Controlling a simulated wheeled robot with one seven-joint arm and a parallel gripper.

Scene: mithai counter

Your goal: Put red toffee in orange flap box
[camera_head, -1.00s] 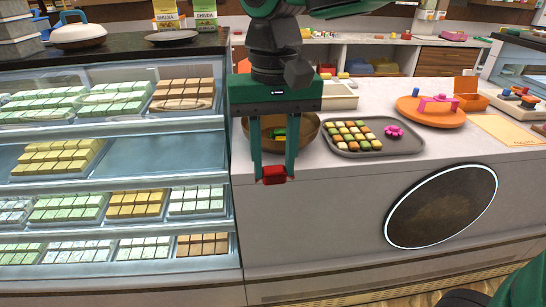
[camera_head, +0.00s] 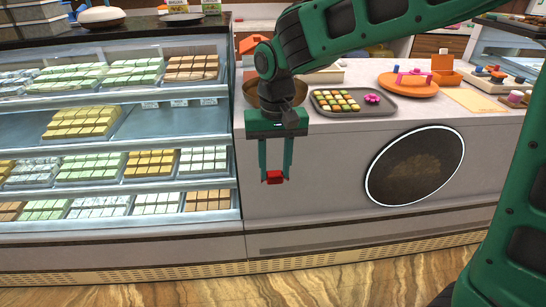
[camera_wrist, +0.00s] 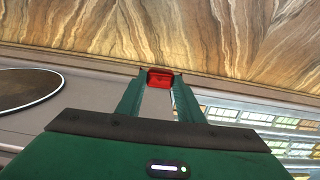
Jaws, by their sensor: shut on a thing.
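My gripper (camera_head: 275,176) is shut on the red toffee (camera_head: 274,178), which sits between its fingertips. They hang in front of the white counter's face, below the counter top. In the wrist view the red toffee (camera_wrist: 159,79) is at the ends of both fingers, with the floor beyond. An orange box with its flap raised (camera_head: 445,70) stands on the counter at the back right, just behind an orange round plate (camera_head: 408,86). My gripper is well to the left of the box and lower.
A grey tray of sweets (camera_head: 385,111) with a pink flower-shaped piece (camera_head: 372,98) lies on the counter. A brown bowl (camera_head: 250,93) is partly hidden behind my arm. A glass sweets case (camera_head: 120,120) stands at left. The floor (camera_head: 300,285) in front looks clear.

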